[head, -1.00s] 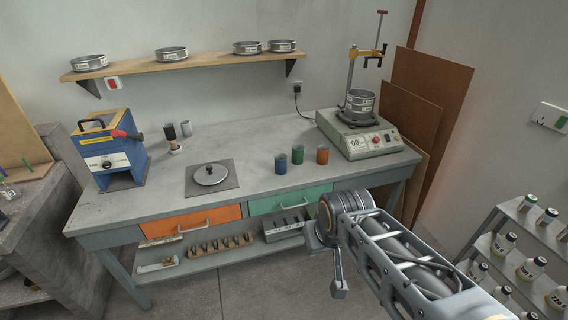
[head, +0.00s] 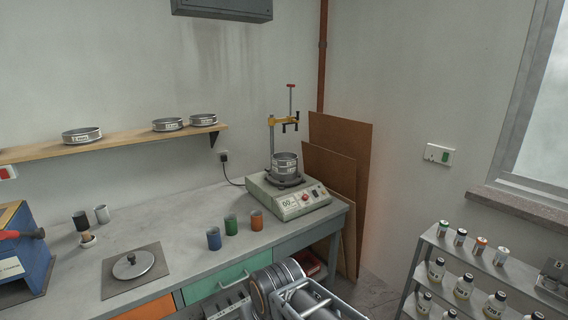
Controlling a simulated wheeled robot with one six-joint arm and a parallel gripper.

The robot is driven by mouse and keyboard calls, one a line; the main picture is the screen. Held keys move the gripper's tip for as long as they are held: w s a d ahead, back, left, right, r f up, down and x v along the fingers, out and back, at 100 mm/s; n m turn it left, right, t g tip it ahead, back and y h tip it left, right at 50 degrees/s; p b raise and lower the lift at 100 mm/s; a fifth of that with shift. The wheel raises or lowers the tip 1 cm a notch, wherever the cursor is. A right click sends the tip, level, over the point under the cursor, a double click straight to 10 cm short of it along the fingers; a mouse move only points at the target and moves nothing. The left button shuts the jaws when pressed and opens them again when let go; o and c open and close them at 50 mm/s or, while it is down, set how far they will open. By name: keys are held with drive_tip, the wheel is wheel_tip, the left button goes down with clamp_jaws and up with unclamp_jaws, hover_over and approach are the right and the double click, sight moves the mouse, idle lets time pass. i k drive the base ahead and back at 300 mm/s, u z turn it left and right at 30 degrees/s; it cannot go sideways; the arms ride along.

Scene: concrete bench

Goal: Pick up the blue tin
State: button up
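The blue tin (head: 213,239) stands upright on the concrete bench top (head: 185,262), near its front edge. A green tin (head: 230,225) and an orange tin (head: 256,220) stand in a row to its right, with small gaps between them. My arm comes in at the bottom of the head view, in front of the bench and to the right of the blue tin. My gripper's fingers are below the picture's lower edge, so their state is hidden.
A round lidded plate (head: 133,265) lies left of the tins. A sieve shaker (head: 289,194) stands behind them to the right. A bottle rack (head: 465,262) stands at the right.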

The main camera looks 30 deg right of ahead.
sight(214, 239)
drive_tip(key=z, duration=1.2)
drive_tip(key=i, duration=1.85)
drive_tip(key=u, duration=3.65)
drive_tip(key=i, duration=0.5)
drive_tip(key=u, duration=0.15)
